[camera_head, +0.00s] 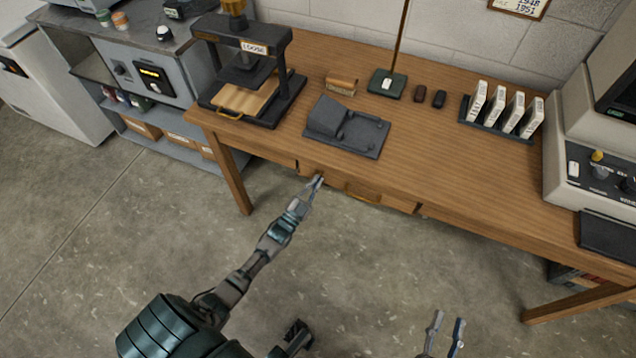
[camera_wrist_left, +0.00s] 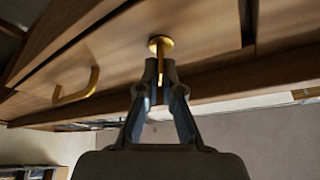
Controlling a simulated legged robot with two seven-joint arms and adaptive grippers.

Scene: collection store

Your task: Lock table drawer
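The wooden table (camera_head: 470,200) has a drawer (camera_head: 395,202) in its front, with a brass handle (camera_head: 362,196). The handle also shows in the left wrist view (camera_wrist_left: 78,86). A brass key (camera_wrist_left: 160,46) sits in a round brass lock on the wooden front, beside the handle. My left gripper (camera_head: 318,181) is at the table's front edge, left of the handle. In the left wrist view, its fingertips (camera_wrist_left: 160,70) come together around the key's lower part. The drawer looks flush with the front. My right gripper (camera_head: 446,322) is open and empty, low above the floor.
On the table stand a press (camera_head: 250,75), a dark grey device (camera_head: 345,128), a green stand base (camera_head: 386,86), a rack of white slides (camera_head: 505,110) and a large machine (camera_head: 590,150). The floor (camera_head: 370,270) before the table is clear.

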